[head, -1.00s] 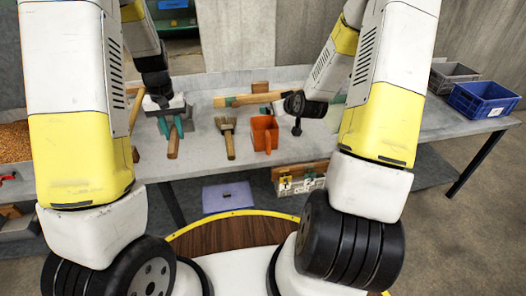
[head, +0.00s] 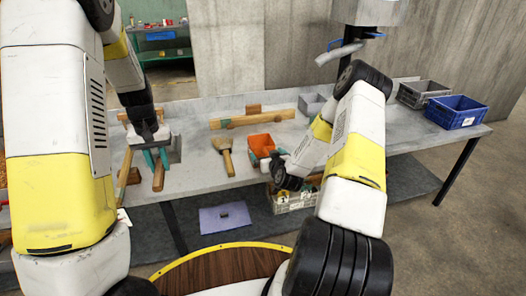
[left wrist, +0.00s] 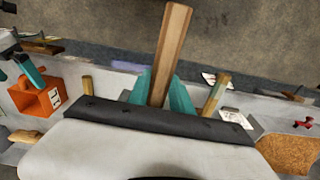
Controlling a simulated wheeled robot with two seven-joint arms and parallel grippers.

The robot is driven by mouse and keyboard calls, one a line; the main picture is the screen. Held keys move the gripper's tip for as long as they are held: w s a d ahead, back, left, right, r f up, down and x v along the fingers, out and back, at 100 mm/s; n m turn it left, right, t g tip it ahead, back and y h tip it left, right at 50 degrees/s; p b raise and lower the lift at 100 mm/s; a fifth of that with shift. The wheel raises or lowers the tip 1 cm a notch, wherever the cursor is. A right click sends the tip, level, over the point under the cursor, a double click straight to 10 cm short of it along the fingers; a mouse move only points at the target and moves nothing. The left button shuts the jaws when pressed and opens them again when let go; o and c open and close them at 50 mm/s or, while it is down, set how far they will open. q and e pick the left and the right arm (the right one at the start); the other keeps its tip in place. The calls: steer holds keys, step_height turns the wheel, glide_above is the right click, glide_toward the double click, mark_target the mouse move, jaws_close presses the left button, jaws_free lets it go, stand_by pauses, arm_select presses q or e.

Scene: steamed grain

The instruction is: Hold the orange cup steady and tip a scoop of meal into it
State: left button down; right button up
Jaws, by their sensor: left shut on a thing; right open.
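The orange cup (head: 260,142) stands on the grey bench; in the left wrist view the cup (left wrist: 38,98) is at the left and shows a white label. My right gripper (head: 279,154) is open, with teal fingers close to the cup's right side; I cannot tell whether they touch it. My left gripper (head: 155,158) is shut on a wooden handle (head: 158,179), left of the cup; the handle (left wrist: 171,50) stands out between the teal fingers in the left wrist view. The tool's other end is not clearly visible. Brown meal (left wrist: 288,155) lies at the lower right of the left wrist view.
A wooden brush (head: 225,156) lies between my left gripper and the cup. A wooden bar (head: 252,119) lies behind them. A blue crate (head: 456,111) and a grey crate (head: 423,93) stand at the right end. A bin (head: 293,199) is below the bench. Bench space before the crates is clear.

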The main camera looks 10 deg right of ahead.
mark_target(262, 148)
steer(key=x, duration=0.8)
steer(key=c, duration=1.2)
arm_select(q)
steer(key=shift+w, duration=0.15)
